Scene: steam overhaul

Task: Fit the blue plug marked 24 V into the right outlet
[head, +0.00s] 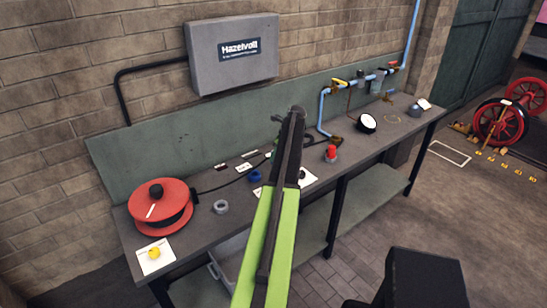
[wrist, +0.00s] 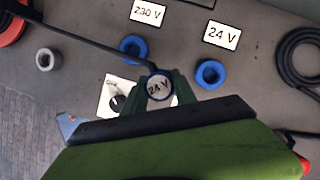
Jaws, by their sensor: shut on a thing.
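The plug marked 24 V (wrist: 158,86) has a round white face and a blue rim. My gripper (wrist: 159,92) is shut on it, with a green jaw at each side. A black cable runs from the plug to the upper left. The right outlet (wrist: 211,74) is a blue ring below a white 24 V card (wrist: 221,35), to the right of the plug in the wrist view. Another blue ring outlet (wrist: 133,47) lies at the left, near a 230 V card (wrist: 147,11). The plug appears apart from both rings; its height is unclear.
A grey ring (wrist: 47,60) and a red cable reel (head: 157,200) are on the left of the bench (head: 130,238). A white card with a black knob (wrist: 115,97) lies near the plug. A coiled black hose (wrist: 300,57) lies right of the 24 V outlet.

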